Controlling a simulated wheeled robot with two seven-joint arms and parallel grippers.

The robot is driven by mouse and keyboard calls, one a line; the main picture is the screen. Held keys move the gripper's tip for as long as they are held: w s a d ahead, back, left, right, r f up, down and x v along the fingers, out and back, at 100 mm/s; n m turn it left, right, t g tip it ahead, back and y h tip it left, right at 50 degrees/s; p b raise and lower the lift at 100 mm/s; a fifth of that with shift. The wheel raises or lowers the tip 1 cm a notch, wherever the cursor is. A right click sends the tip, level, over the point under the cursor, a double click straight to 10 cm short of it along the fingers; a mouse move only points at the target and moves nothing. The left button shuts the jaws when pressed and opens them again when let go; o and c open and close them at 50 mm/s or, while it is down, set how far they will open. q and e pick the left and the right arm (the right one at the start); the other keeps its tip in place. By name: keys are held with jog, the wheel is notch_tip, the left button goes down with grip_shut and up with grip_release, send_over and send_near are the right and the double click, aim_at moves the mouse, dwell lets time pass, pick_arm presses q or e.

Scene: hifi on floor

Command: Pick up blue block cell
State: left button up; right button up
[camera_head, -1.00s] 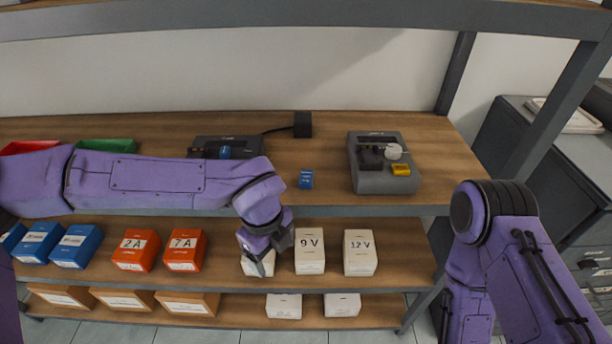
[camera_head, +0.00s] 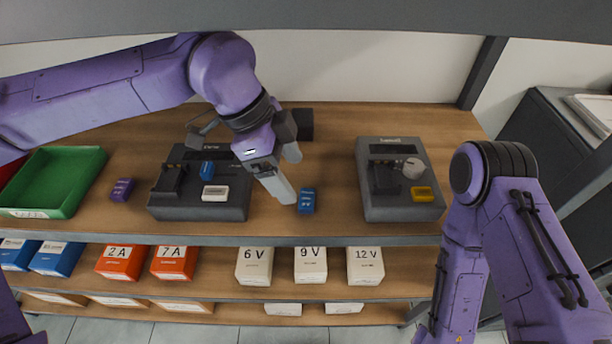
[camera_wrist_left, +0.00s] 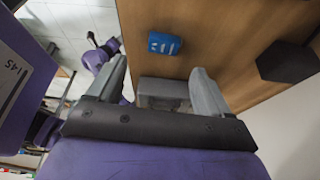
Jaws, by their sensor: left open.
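The blue block cell (camera_head: 307,200) lies on the wooden top shelf between two dark grey devices. My left gripper (camera_head: 287,172) is open and empty, just to its left and above the shelf; one fingertip appears close to the cell in the head view. In the left wrist view the blue cell (camera_wrist_left: 164,43) lies beyond the fingertips of the open gripper (camera_wrist_left: 160,75), apart from both fingers. Another blue cell (camera_head: 207,169) sits on the left device. My right arm shows at the right, but its gripper is out of view.
The left device (camera_head: 185,212) also carries a white cell (camera_head: 215,193). The right device (camera_head: 375,210) carries a yellow cell (camera_head: 422,193). A purple cell (camera_head: 122,189) and a green tray (camera_head: 90,165) are at left. A black box (camera_head: 306,124) stands behind. Boxes fill lower shelves.

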aim_at(309, 198)
pick_arm(q)
jog(key=shift+w+d+f, duration=0.1)
jog(key=shift+d+f, duration=0.1)
jog(key=shift+f, duration=0.1)
jog(key=p+x, duration=0.1)
jog(key=x, duration=0.2)
jog(key=shift+d+f, duration=0.15)
jog(key=x, duration=0.3)
jog(key=shift+w+f+p, duration=0.15)
jog(key=shift+p, duration=0.15)
jog(key=shift+c, duration=0.3)
jog(key=c, duration=1.1)
jog(key=shift+r, duration=0.2)
